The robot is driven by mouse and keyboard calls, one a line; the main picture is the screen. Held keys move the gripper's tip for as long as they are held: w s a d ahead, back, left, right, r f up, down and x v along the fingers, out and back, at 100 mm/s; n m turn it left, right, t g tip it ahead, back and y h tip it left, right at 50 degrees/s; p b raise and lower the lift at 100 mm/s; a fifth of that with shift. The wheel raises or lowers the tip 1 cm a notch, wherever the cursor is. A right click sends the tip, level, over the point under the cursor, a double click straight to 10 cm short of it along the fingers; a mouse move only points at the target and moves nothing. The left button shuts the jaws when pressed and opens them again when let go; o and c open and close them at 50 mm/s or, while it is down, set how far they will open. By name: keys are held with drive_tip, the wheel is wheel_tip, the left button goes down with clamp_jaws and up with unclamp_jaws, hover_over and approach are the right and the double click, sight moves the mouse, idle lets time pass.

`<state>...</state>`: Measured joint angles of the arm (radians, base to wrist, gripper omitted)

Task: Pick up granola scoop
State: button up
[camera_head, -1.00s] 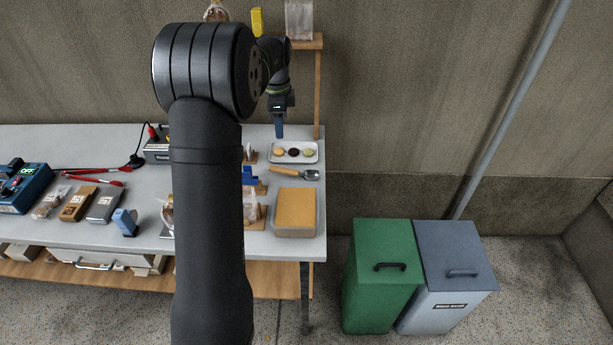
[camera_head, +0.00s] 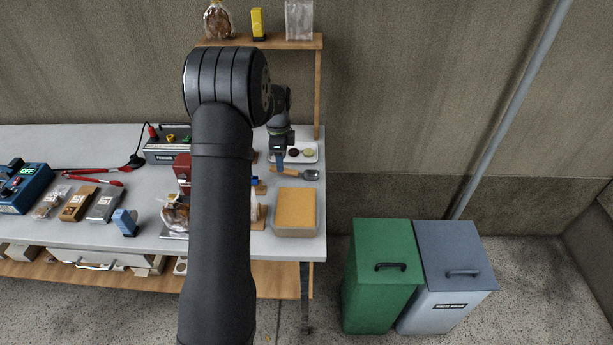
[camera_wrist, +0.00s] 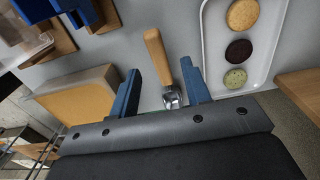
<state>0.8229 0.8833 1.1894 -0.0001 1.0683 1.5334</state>
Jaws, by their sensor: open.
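The granola scoop has a wooden handle and a metal head. It lies on the table near the right edge in the head view (camera_head: 311,174), its handle end partly behind my gripper's fingers. In the wrist view the handle (camera_wrist: 157,55) points up and the metal head is partly hidden by the gripper body. My gripper (camera_head: 279,164) is open and empty above the handle area. In the wrist view its two blue fingers (camera_wrist: 160,70) appear on either side of the scoop. The height gap to the scoop is unclear.
A white tray (camera_wrist: 214,75) with three cookies lies close on one side of the scoop. A tan-topped box (camera_head: 295,208) sits on the other side. A wooden shelf (camera_head: 300,41) stands at the back. Blue and wooden items (camera_wrist: 80,12) stand near the handle end.

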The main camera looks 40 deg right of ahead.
sight(294, 172)
wheel_tip(294, 172, down, 5)
drive_tip(key=shift+s, duration=0.15)
clamp_jaws()
drive_tip(key=shift+r, duration=0.1)
